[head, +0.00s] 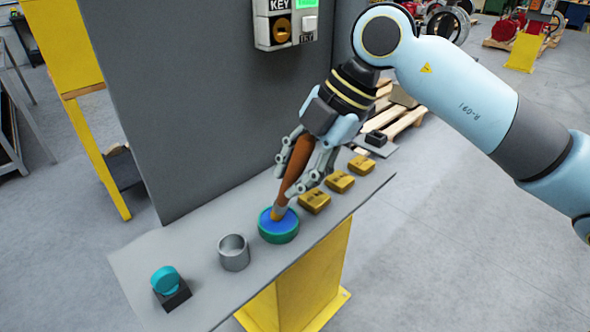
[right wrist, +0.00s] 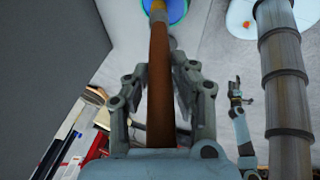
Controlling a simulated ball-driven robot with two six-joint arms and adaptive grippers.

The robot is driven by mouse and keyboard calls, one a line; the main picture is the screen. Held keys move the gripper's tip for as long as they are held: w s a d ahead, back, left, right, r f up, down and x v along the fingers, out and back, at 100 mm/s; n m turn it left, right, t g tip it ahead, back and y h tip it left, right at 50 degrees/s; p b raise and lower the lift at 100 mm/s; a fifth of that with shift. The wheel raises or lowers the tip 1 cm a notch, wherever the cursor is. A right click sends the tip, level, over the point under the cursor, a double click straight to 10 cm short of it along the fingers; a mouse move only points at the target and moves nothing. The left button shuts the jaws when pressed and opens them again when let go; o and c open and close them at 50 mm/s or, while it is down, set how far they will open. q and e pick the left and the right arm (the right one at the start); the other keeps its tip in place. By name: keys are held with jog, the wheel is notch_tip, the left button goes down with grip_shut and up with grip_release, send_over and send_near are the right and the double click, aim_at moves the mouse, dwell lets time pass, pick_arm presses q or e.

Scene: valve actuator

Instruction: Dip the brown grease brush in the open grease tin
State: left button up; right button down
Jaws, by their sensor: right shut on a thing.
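The brown grease brush (head: 297,165) is held in my right gripper (head: 302,178), which is shut on its handle. The brush slants down to the left, and its tip is at the blue grease inside the open grease tin (head: 279,235), a round green tin on the grey shelf. Whether the bristles are in the grease or just above it is hard to tell. In the right wrist view the brush handle (right wrist: 160,85) runs between the fingers up to the tin (right wrist: 178,10). My left gripper is not seen in the head view; a small gripper (right wrist: 236,92) shows far off in the right wrist view.
On the shelf (head: 205,285), a grey metal cup (head: 234,253) and a teal round piece on a black block (head: 168,284) stand left of the tin. Several yellow blocks (head: 314,201) lie to its right. A dark panel (head: 220,100) with a key box (head: 284,30) rises behind.

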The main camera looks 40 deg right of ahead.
notch_tip(320, 180, up, 7)
jog(key=p, duration=0.6)
jog(key=shift+p, duration=0.35)
dwell(0.4)
